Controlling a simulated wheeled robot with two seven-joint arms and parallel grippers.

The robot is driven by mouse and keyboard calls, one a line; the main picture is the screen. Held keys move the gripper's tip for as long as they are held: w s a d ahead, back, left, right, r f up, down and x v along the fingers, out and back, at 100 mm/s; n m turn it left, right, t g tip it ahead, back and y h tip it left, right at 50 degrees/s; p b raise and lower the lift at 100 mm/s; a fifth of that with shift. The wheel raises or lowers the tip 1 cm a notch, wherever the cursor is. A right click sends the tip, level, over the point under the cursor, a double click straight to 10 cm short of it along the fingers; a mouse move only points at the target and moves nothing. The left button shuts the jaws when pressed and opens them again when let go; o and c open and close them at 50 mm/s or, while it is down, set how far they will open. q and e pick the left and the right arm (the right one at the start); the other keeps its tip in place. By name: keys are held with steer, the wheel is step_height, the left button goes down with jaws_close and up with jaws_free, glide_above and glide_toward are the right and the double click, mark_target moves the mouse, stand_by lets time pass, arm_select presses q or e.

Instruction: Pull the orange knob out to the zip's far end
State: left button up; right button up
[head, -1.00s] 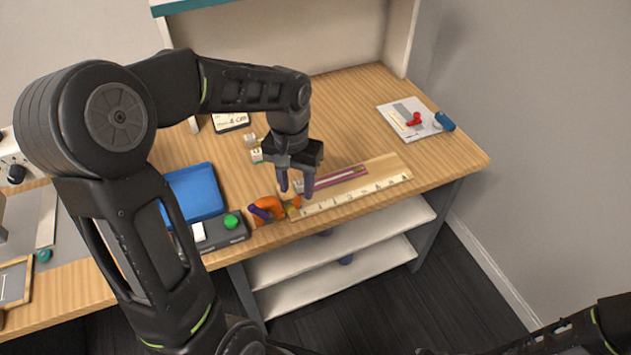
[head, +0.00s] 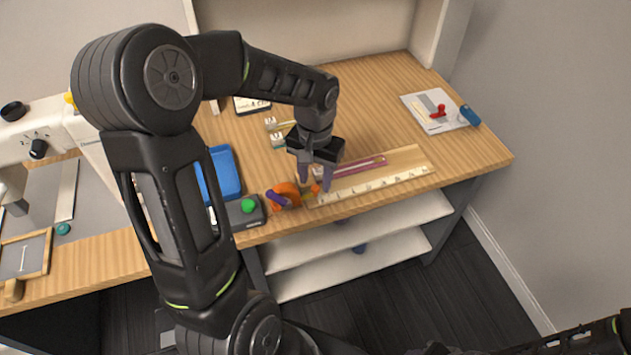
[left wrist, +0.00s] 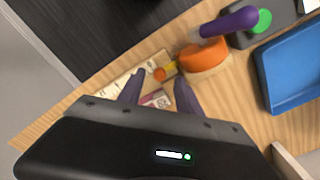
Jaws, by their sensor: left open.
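The small orange knob (head: 315,189) is at the near left end of the purple zip strip (head: 362,165), which lies on a wooden board (head: 405,157). My left gripper (head: 314,184) points down over the knob, fingers apart. In the left wrist view the knob (left wrist: 160,73) shows between the two purple fingertips (left wrist: 160,79); I cannot tell whether they touch it. Part of the zip strip (left wrist: 157,99) shows between the fingers, and the rest is hidden by the gripper body. My right gripper is out of view; only dark arm parts show at bottom right.
A larger orange clamp-like piece with a purple handle (head: 287,194) stands just left of the knob. A ruler (head: 375,187) runs along the board's front. A blue tray (head: 226,172) and green button box (head: 247,207) are left. Bare table lies behind the board.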

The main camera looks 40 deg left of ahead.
arm_select(q)
steer(key=shift+f, duration=1.05)
steer(key=shift+c, duration=0.2)
jaws_close()
stand_by(0.4)
